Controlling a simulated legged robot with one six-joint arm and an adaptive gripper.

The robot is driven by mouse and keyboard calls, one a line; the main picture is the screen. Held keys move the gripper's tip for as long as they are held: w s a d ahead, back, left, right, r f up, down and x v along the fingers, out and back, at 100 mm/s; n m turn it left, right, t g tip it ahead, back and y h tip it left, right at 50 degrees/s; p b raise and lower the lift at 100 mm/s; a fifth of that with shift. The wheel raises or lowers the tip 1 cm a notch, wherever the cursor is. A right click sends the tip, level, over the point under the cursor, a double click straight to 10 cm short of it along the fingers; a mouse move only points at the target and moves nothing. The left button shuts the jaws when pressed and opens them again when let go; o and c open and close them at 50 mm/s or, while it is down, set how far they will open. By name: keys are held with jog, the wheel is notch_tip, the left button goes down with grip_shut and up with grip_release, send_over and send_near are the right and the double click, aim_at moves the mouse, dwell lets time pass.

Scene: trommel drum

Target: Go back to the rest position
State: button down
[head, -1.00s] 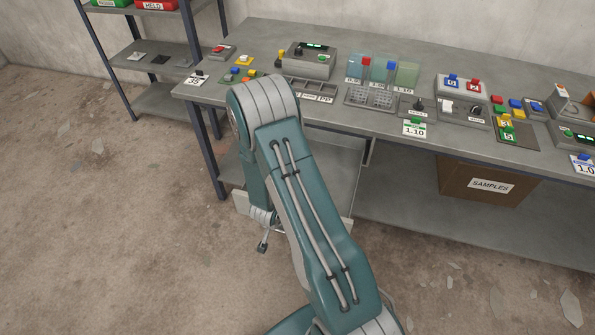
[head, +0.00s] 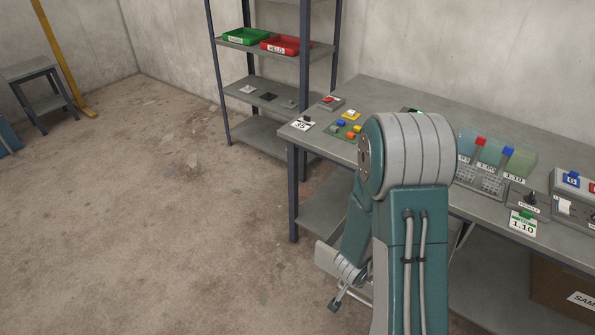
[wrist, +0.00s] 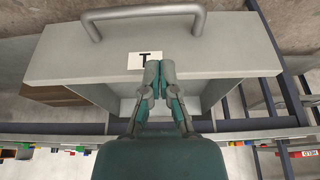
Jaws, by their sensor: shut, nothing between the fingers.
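My gripper (wrist: 160,70) is shut and empty in the wrist view, its two fingers together. It shows over a pale grey drawer (wrist: 225,55) with a bar handle (wrist: 145,12) and a label marked "T" (wrist: 145,60). The drawer stands open under the bench. I cannot tell whether the fingers touch it. In the head view my folded arm (head: 410,215) stands in front of the bench and hides part of it. The lower end of the arm hangs low beside the bench's left end, near a pale panel (head: 325,257).
A shelf unit (head: 258,85) with a green tray (head: 246,36) and a red tray (head: 286,45) stands behind. A stool (head: 38,80) is far left.

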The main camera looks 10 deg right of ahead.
jog(key=w+a+r+n+t+y, duration=0.15)
jog(key=a+r, duration=0.35)
jog(key=r, duration=0.5)
jog(key=w+a+r+n+t+y, duration=0.1)
jog(key=a+r+n+y, duration=0.2)
jog(key=r, duration=0.6)
jog(key=s+a+r+n+h, duration=0.1)
jog(key=s+r+n, duration=0.4)
jog(key=s+r, duration=0.9)
notch_tip(320, 180, up, 2)
jog(key=shift+s+a+r, duration=0.1)
jog(key=shift+s+a, duration=0.3)
jog(key=shift+a, duration=0.45)
jog(key=shift+t+h, duration=0.25)
